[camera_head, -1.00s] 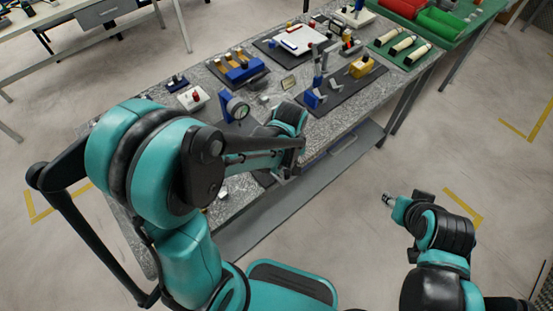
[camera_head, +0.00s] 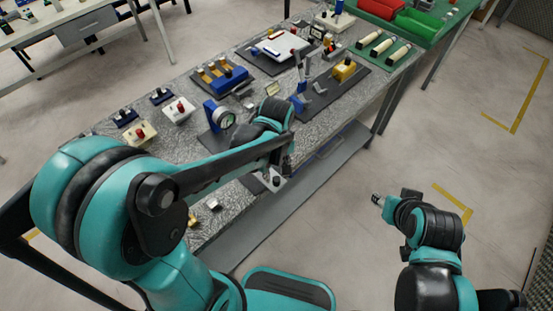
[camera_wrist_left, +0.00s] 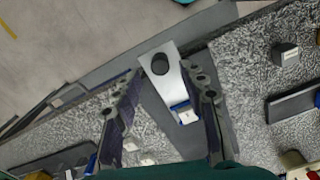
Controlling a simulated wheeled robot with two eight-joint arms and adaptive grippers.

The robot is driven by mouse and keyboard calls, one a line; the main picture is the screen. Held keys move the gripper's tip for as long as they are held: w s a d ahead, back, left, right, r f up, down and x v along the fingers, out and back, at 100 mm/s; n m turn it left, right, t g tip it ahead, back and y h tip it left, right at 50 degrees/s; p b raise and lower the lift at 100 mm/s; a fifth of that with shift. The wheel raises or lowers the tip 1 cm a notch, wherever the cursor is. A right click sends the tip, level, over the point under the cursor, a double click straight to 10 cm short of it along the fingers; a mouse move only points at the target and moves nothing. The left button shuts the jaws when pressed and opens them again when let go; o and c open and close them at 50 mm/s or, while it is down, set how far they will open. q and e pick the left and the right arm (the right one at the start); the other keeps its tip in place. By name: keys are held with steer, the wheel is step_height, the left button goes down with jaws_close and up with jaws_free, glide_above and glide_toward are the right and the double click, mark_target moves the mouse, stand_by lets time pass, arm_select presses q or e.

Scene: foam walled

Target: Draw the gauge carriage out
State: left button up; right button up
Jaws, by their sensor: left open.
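The dial gauge (camera_head: 226,119) stands in a blue holder on a dark base on the speckled bench, left of my left forearm. A pale metal plate with a round black knob (camera_head: 275,180) lies at the bench's front edge; I take it as the carriage but cannot be sure. In the left wrist view the plate (camera_wrist_left: 172,84) lies on a dark strip, with a small blue-and-white block at its lower end. My left gripper (camera_wrist_left: 163,75) is open, its fingers on either side of the plate, apparently above it. My right gripper (camera_head: 378,200) is off the bench; its jaws are too small to read.
A blue block fixture (camera_head: 234,78) and a dark board with a yellow block (camera_head: 344,69) stand further back on the bench. White and cream boxes with red knobs (camera_head: 179,109) are at left. A grey lower shelf (camera_head: 300,185) runs below the front edge. Open floor lies right.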

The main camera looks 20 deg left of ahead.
arm_select(q)
step_height(320, 180, up, 8)
steer(key=shift+r, duration=0.2)
stand_by(0.5)
steer(key=s+a+m+t, duration=0.5)
steer(key=s+m+t, duration=0.1)
steer(key=m, duration=0.3)
steer(key=shift+s+a+r+t+b, duration=0.3)
steer(key=shift+t+b, duration=0.05)
steer(key=shift+t, duration=0.25)
